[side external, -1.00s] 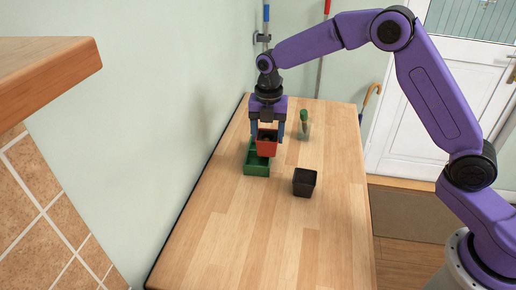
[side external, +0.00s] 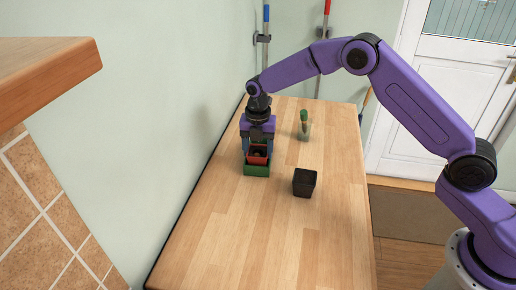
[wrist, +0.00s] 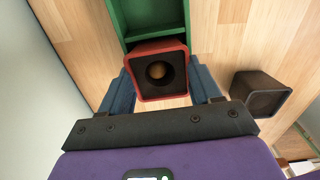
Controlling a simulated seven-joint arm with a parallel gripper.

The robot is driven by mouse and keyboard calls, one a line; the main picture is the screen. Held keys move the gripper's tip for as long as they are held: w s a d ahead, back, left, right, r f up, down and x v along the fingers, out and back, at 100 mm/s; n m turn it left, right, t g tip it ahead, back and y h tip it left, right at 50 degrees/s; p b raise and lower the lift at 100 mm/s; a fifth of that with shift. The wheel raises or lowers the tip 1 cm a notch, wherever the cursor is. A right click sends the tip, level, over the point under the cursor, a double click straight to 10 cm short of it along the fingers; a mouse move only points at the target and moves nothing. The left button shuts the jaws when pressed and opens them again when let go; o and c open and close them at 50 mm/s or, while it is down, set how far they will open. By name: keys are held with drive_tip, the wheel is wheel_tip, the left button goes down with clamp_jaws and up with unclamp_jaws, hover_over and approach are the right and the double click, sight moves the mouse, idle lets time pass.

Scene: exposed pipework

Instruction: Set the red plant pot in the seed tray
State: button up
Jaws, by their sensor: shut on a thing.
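The red plant pot (side external: 258,158) is upright between the blue fingers of my gripper (side external: 258,151). In the wrist view the pot's square red rim (wrist: 137,80) shows between the two fingers (wrist: 161,72); its inside is dark with a pale round spot. The green seed tray (side external: 257,171) sits on the bench, directly under or around the pot. In the wrist view the tray (wrist: 119,25) extends beyond the pot, towards the top. The pot's base is hidden, so I cannot tell whether it touches the tray floor.
A black square pot (side external: 304,183) stands on the wooden bench (side external: 290,240), right of the tray; it also shows in the wrist view (wrist: 262,95). A green-topped item in a clear holder (side external: 304,124) stands farther back. The wall is close on the left. The near bench is clear.

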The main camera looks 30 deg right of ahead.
drive_tip(key=shift+f, duration=0.15)
drive_tip(key=o, duration=1.1)
wheel_tip(320, 180, up, 12)
drive_tip(key=shift+r, duration=0.2)
